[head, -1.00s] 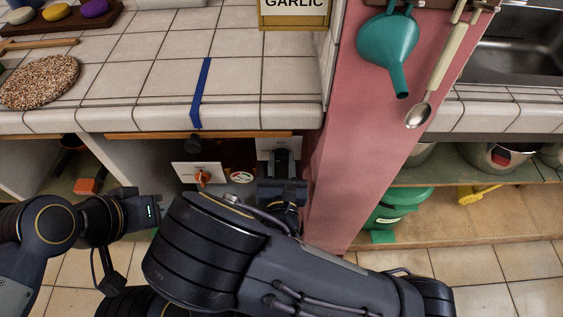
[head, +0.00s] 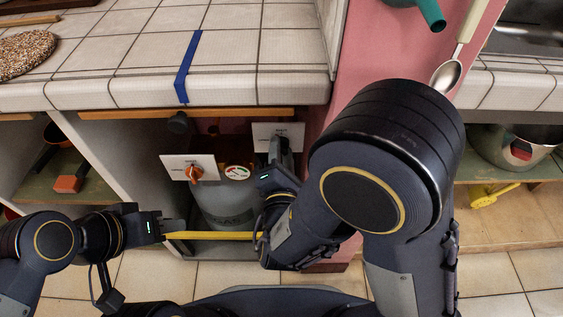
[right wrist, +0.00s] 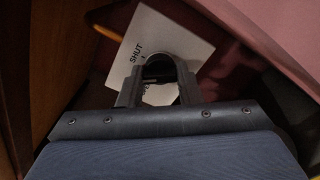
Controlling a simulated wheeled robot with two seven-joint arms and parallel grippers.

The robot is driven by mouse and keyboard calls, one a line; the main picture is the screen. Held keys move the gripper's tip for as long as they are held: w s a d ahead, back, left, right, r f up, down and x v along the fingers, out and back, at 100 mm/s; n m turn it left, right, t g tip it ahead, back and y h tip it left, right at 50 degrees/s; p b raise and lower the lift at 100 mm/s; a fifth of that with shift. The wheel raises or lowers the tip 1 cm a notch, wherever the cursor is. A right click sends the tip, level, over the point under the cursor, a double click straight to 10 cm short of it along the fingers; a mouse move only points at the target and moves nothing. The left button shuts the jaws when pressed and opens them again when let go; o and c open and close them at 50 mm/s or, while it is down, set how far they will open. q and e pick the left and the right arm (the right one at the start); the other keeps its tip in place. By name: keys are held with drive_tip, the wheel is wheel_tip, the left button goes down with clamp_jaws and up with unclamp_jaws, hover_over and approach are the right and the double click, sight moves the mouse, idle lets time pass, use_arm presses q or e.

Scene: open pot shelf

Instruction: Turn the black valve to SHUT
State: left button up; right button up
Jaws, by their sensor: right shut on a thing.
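The black valve (right wrist: 158,74) is a dark part in front of a white plate (right wrist: 168,42) lettered SHUT in the right wrist view. The same white plate (head: 290,130) shows in the head view in the open bay under the counter. My right gripper (head: 281,150) is in front of this plate and is shut on the valve, hiding most of it; its fingers (right wrist: 159,82) show in the right wrist view. The valve's exact angle is hard to read. My left gripper (head: 172,229) is low at the left, apart from the valve; its jaw opening is unclear.
An orange valve (head: 195,174) on another white plate (head: 172,166), a round gauge (head: 238,172) and a grey cylinder (head: 225,205) are in the bay left of my right gripper. A yellow bar (head: 210,235) crosses low in front. The pink post (head: 385,50) stands to the right.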

drive_tip(key=m+b, duration=0.1)
drive_tip(key=b, duration=0.1)
drive_tip(key=m+b, duration=0.2)
drive_tip(key=b, duration=0.1)
drive_tip(key=m+b, duration=0.2)
drive_tip(key=shift+f, duration=0.3)
drive_tip(key=shift+r+m+b, duration=0.25)
drive_tip(key=shift+m+b, duration=0.75)
drive_tip(key=shift+b, duration=0.35)
drive_tip(key=o, duration=1)
drive_tip(key=shift+c, duration=0.2)
drive_tip(key=shift+s, duration=0.1)
drive_tip(key=s+p, duration=0.1)
drive_tip(key=s, duration=0.6)
drive_tip(key=shift+s, duration=0.35)
